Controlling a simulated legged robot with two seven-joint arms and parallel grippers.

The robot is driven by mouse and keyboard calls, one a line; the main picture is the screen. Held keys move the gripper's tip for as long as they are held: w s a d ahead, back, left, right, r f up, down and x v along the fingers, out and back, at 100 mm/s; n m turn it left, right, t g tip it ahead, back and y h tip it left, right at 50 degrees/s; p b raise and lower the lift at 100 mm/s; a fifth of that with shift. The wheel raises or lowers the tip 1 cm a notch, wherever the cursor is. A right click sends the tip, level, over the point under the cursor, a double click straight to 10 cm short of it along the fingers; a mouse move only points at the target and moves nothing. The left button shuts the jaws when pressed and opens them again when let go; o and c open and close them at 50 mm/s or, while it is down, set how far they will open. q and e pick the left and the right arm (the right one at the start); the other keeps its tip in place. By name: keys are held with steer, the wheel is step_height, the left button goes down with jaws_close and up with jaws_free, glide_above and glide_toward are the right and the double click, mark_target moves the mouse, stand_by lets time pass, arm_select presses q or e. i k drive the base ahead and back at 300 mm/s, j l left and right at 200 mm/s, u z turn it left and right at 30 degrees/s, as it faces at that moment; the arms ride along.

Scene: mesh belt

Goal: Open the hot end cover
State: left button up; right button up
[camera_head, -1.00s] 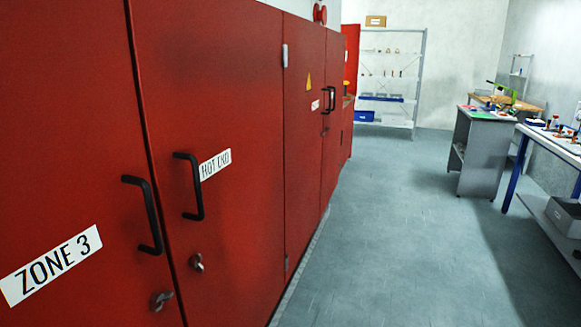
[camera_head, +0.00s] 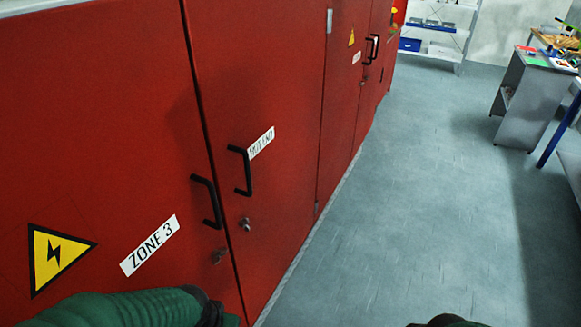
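The hot end cover (camera_head: 275,75) is a red door, shut, in the red cabinet wall. It has a black bar handle (camera_head: 241,170), a small latch (camera_head: 245,224) below it and a white label (camera_head: 261,142), blurred now. Left of it is the shut red Zone 3 door (camera_head: 90,120) with its own black handle (camera_head: 207,202) and latch (camera_head: 218,256). My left arm, green, comes in at the bottom left below the Zone 3 label. A dark and green part of my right arm shows at the bottom edge. Neither gripper's fingers can be made out.
More red doors (camera_head: 345,80) run along the wall to the back. Grey floor (camera_head: 400,190) is clear to the right of the cabinet. A grey stand (camera_head: 525,105) is at the right, and a shelf with blue bins (camera_head: 410,44) at the back.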

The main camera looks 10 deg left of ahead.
mark_target(257, 67)
steer(key=i+l+u, duration=0.15)
steer(key=u, duration=0.2)
steer(key=i+l+u, duration=0.1)
steer(key=l+u, duration=0.3)
steer(key=i+l+u, duration=0.1)
steer(key=u, duration=0.25)
steer(key=l, duration=0.1)
